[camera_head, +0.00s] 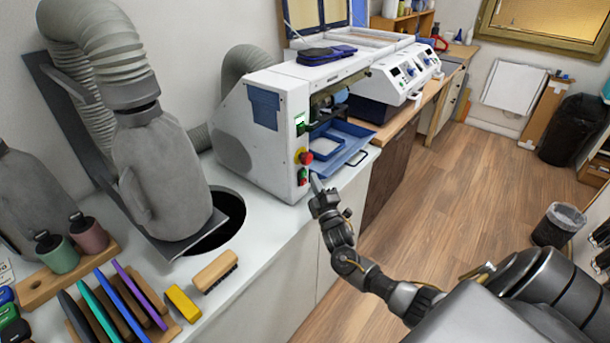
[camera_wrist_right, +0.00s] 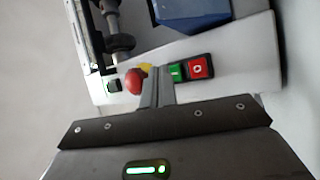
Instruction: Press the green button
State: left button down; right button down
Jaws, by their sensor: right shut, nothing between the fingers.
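The green button (camera_wrist_right: 176,72) sits beside a red button (camera_wrist_right: 198,66) in a black switch on the front panel of the white machine (camera_head: 262,135). In the head view the green button (camera_head: 302,173) is small, low on the panel, below a red mushroom knob (camera_head: 306,157). My right gripper (camera_head: 314,180) is shut and empty, just in front of the switch. In the right wrist view its fingertips (camera_wrist_right: 160,72) appear between the red knob (camera_wrist_right: 134,81) on its yellow base and the green button, close to the button's left edge. I cannot tell whether they touch the panel. My left gripper is out of view.
A blue tray (camera_head: 345,143) with a black handle juts from the machine, right of the panel. A grey hose and nozzle (camera_head: 160,165) stand left on the white counter. A yellow block (camera_head: 183,303) and a brush (camera_head: 215,271) lie nearer.

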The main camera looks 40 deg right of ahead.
jog(key=shift+w, duration=0.15)
jog(key=shift+w+a, duration=0.15)
jog(key=shift+w, duration=0.15)
